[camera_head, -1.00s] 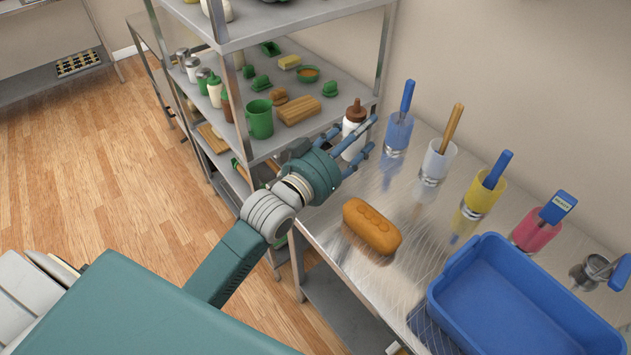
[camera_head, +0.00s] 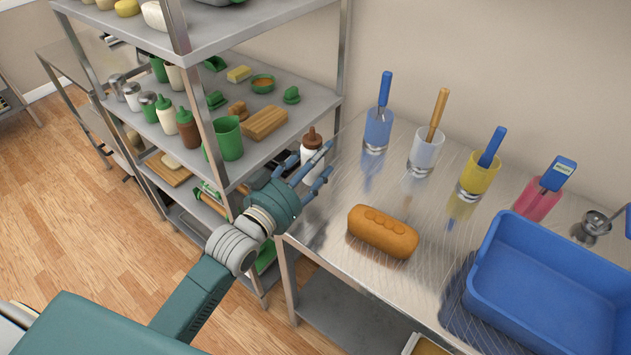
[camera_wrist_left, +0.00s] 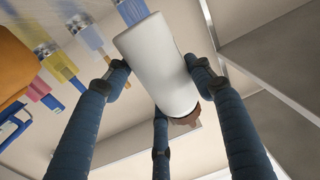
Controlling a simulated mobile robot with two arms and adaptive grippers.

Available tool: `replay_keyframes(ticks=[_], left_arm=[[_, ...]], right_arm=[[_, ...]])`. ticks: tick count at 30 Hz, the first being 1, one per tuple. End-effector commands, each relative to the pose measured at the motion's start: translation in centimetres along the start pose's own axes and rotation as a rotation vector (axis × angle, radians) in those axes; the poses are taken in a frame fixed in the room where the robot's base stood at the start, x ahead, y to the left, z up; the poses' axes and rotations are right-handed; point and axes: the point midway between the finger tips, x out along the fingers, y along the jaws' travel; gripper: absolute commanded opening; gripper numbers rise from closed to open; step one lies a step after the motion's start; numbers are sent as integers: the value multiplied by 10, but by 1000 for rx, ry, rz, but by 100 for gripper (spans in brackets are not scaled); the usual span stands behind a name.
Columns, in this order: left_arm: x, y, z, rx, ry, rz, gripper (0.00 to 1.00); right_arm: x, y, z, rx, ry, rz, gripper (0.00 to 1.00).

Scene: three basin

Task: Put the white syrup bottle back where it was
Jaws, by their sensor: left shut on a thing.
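The white syrup bottle (camera_head: 311,148) has a brown cap with a nozzle. My left gripper (camera_head: 314,176) is shut on it, fingers around its body, between the shelf rack and the back left part of the steel table. In the left wrist view the white bottle (camera_wrist_left: 158,65) lies between the blue fingers of my left gripper (camera_wrist_left: 158,85), its brown cap partly showing at the lower end. The fingers hide the bottle's lower part in the head view, so I cannot tell whether it touches a surface. My right gripper is not in view.
The shelf rack's middle shelf (camera_head: 290,97) holds a green mug (camera_head: 229,138), a wooden block (camera_head: 265,123) and several bottles and shakers. On the steel table (camera_head: 335,215) are a bread loaf (camera_head: 383,231), a blue cup (camera_head: 378,130), more cups and a blue basin (camera_head: 560,275).

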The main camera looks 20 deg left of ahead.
Motion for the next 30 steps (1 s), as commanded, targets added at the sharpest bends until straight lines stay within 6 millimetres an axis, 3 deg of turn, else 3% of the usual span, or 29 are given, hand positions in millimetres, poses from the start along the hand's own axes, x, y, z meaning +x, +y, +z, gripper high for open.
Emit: replay_keyframes(ticks=[3,6,16,29,30], left_arm=[[0,-1,22,0,0,0,23],[0,-2,32,0,2,0,23],[0,-3,70,1,1,1,23],[0,-4,77,1,4,1,23],[0,-4,76,1,2,1,59]], right_arm=[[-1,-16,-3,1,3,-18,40],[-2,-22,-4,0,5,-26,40],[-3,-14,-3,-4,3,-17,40],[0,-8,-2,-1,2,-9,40],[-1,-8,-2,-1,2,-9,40]])
